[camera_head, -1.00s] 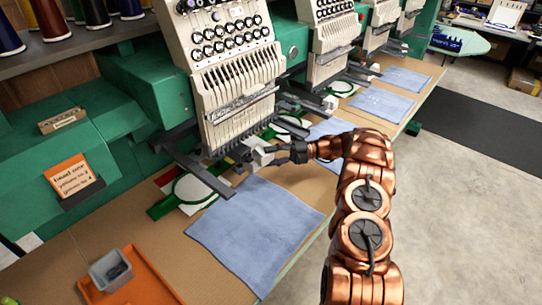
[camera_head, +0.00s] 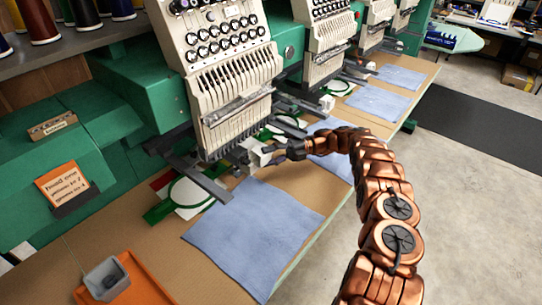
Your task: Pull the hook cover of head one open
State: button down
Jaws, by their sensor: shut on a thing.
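The nearest embroidery head (camera_head: 222,75) is cream with rows of black knobs and stands on the green machine. Below it, a small pale box-like hook cover (camera_head: 253,152) shows beside the dark arm under the head. My gripper (camera_head: 272,153) is dark and reaches in from the right at the end of my copper arm. It is shut on the hook cover's near right side. The fingertips are small and partly hidden, and I cannot tell how far the cover stands open.
A blue cloth (camera_head: 252,235) lies on the tan table in front. A green hoop (camera_head: 188,195) sits left of the gripper. An orange tray (camera_head: 125,285) with a grey bin (camera_head: 106,278) is at front left. More heads (camera_head: 328,40) stand behind to the right.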

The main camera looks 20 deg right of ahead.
jog(key=shift+w+d+g, duration=0.1)
jog(key=shift+g, duration=0.3)
dwell(0.5)
jog(key=c, duration=0.9)
grip_release()
jog(key=shift+s+a+m+t, duration=0.2)
jog(key=shift+s+m+t, duration=0.15)
jog(key=shift+t, duration=0.65)
